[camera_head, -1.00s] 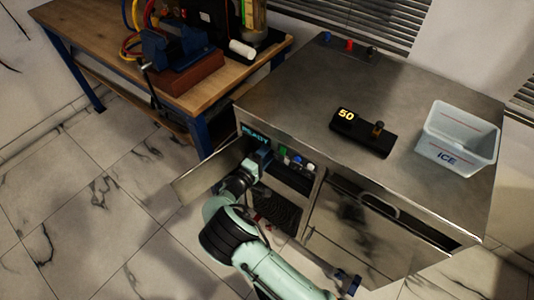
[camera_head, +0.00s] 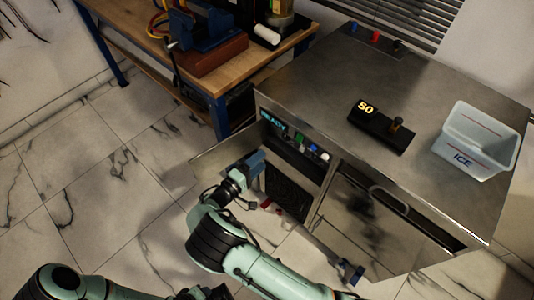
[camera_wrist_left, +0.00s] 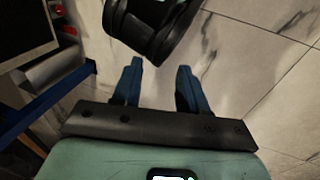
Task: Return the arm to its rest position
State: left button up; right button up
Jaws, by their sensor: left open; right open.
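My right gripper (camera_head: 257,163) is in front of the open left bay of the metal cabinet (camera_head: 320,100), just below the lit READY display (camera_head: 273,121). Its blue jaw shows, but the gap between the fingers is hard to see; nothing shows held. My right arm reaches up from the bottom middle. Part of my left arm (camera_head: 60,284) shows at the bottom left, with its gripper out of clear sight there. In the left wrist view my left gripper (camera_wrist_left: 160,84) is open and empty, its two blue fingers apart, with a dark rounded part beyond them.
The bay's open door (camera_head: 222,150) stands out to the left, close to my right gripper. On the cabinet top are a black gauge reading 50 (camera_head: 382,130) and an ICE bin (camera_head: 472,155). A wooden bench (camera_head: 160,48) stands behind. Marble floor at left is clear.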

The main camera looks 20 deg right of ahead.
jog(key=shift+s+a, duration=0.15)
jog(key=shift+a, duration=0.15)
dwell(0.4)
